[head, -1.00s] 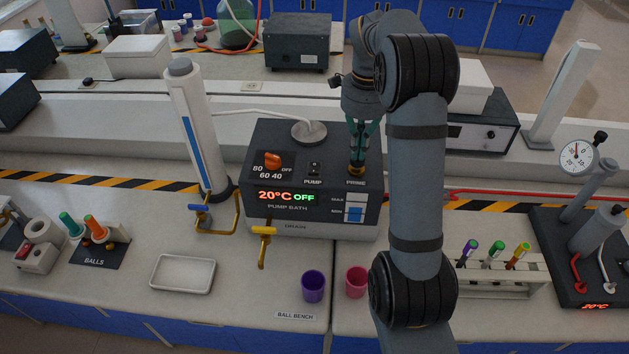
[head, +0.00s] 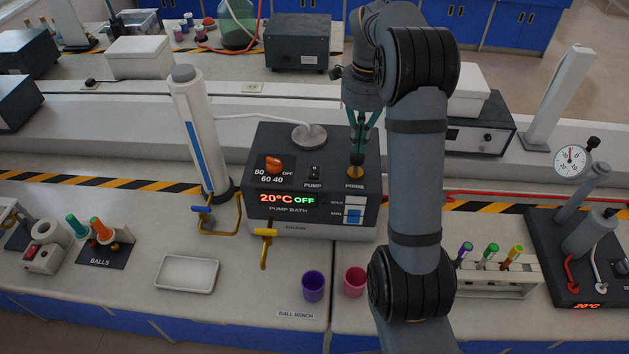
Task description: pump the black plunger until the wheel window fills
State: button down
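The pump bath (head: 270,229) is a dark box with a display reading 20°C OFF. At its top right, above the PRIME label, a plunger with a brass-yellow collar (head: 356,174) stands upright; its dark upper part is mostly hidden at the fingers. My gripper (head: 357,150) points down over it, green fingers around or just above its top. Whether they grip it is too small to tell.
An orange dial (head: 274,164) and a PUMP switch (head: 315,171) sit left of the plunger. A white column (head: 201,135) and yellow drain tap (head: 265,245) stand nearby. Purple (head: 313,287) and pink (head: 355,282) cups are in front. A tube rack (head: 500,283) stands right.

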jog(key=shift+r, duration=0.15)
notch_tip(320, 180, up, 5)
jog(key=p, duration=0.4)
jog(key=shift+f, duration=0.25)
notch_tip(320, 180, down, 7)
jog(key=b, duration=0.5)
jog(key=shift+r, duration=0.2)
jog(key=shift+r, duration=0.1)
